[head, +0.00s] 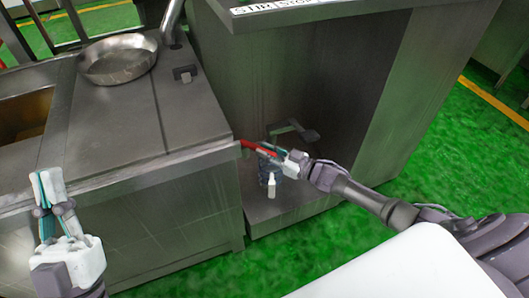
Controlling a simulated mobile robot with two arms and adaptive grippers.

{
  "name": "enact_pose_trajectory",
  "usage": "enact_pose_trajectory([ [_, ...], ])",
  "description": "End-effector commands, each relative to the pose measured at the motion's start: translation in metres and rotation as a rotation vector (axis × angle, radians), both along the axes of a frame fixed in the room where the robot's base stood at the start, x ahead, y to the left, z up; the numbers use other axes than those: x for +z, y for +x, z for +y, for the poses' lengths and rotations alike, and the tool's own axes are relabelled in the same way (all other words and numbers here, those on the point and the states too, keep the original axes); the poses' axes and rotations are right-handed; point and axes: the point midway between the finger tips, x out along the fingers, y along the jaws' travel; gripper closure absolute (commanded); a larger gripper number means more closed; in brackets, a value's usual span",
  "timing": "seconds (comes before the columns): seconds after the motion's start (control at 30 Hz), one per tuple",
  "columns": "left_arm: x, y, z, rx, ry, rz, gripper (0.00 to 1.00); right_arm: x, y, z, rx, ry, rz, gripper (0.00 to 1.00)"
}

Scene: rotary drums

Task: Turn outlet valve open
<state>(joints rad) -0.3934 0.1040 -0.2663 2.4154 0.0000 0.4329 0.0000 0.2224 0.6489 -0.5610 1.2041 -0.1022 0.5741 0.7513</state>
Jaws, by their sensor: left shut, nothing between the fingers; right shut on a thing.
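The outlet valve's red handle (252,147) shows against the front of the steel cabinet, low in its recess. My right gripper (275,156) reaches in from the right and is shut on the red handle, which sticks out to the left of the fingers. The fingers hide part of the handle and the valve body behind it. My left gripper (49,187) is at the lower left, shut and empty, in front of the steel counter and well apart from the valve.
A dark bracket (300,133) is just behind. A steel counter (190,115) with a round pan (117,60) is at left. Green floor (440,115) is free at right.

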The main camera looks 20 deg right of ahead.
Motion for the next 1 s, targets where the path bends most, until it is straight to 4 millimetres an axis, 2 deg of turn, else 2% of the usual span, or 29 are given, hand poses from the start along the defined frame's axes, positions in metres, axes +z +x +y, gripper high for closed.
enact_pose_trajectory([
  [0.27, 0.000, 0.000, 0.000, 0.000, 0.000, -0.001, 1.00, 0.001, 0.001, -0.001, -0.002, 0.001, -0.001, 1.00],
  [0.3, 0.000, 0.000, 0.000, 0.000, 0.000, -0.001, 1.00, 0.001, 0.001, -0.001, -0.002, 0.001, -0.001, 0.78],
  [0.43, 0.000, 0.000, 0.000, 0.000, 0.000, -0.001, 1.00, 0.001, 0.001, -0.001, -0.002, 0.001, -0.001, 0.56],
  [0.47, 0.000, 0.000, 0.000, 0.000, 0.000, -0.001, 1.00, 0.001, 0.001, 0.000, -0.002, 0.001, -0.001, 0.54],
  [0.77, 0.000, 0.000, 0.000, 0.001, -0.001, -0.001, 1.00, 0.000, -0.001, -0.001, -0.001, 0.000, 0.000, 0.54],
  [0.87, 0.000, 0.000, 0.000, 0.001, -0.001, -0.001, 1.00, -0.001, -0.008, -0.006, -0.001, -0.002, 0.001, 0.54],
  [1.0, 0.000, 0.000, 0.000, 0.001, -0.001, -0.001, 1.00, -0.002, -0.028, -0.020, -0.002, -0.003, 0.005, 0.54],
])
